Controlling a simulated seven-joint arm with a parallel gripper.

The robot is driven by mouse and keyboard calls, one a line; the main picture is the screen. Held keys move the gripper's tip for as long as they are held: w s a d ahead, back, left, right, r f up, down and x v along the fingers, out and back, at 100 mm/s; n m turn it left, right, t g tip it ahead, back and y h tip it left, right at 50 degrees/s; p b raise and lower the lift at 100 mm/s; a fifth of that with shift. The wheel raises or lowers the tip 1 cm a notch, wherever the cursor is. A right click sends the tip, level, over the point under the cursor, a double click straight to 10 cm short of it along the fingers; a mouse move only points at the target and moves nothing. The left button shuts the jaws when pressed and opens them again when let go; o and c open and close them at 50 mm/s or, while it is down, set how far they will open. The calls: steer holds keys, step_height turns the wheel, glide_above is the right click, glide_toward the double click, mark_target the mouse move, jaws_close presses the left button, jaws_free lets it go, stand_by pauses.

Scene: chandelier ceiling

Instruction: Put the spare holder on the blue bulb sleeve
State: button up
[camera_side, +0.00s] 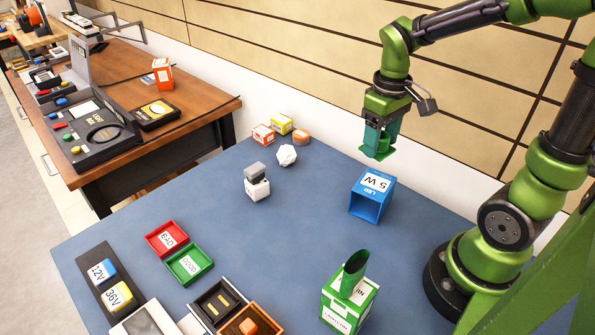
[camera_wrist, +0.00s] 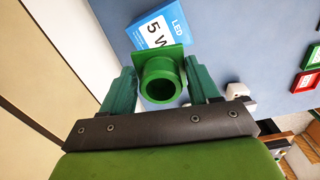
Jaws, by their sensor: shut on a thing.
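The spare holder, a green tube with a square flange (camera_wrist: 158,56), sits between my fingers. My gripper (camera_wrist: 162,86) is shut on it. In the side view my gripper (camera_side: 381,128) hangs in the air near the wall with the holder (camera_side: 377,153) at its tips. The blue bulb sleeve (camera_side: 368,208), marked LED 5 W, lies on the blue table below the holder, its open end facing the front. It also shows in the wrist view (camera_wrist: 150,28), partly hidden behind the holder, which is apart from it.
Red (camera_side: 166,239) and green (camera_side: 189,264) trays lie front left. A grey-and-white block (camera_side: 257,183) and small boxes stand left of the sleeve. The table around the sleeve is clear.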

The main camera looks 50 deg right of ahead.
mark_target(385, 148)
steer(key=f, duration=0.1)
steer(key=s+f+n, duration=0.1)
steer(key=f, duration=0.1)
steer(key=shift+s+a+f, duration=0.15)
steer(key=shift+a+f, duration=0.05)
steer(key=shift+f, duration=2.3)
steer(key=shift+f, duration=0.1)
steer(key=o, duration=1)
steer(key=shift+o, duration=0.2)
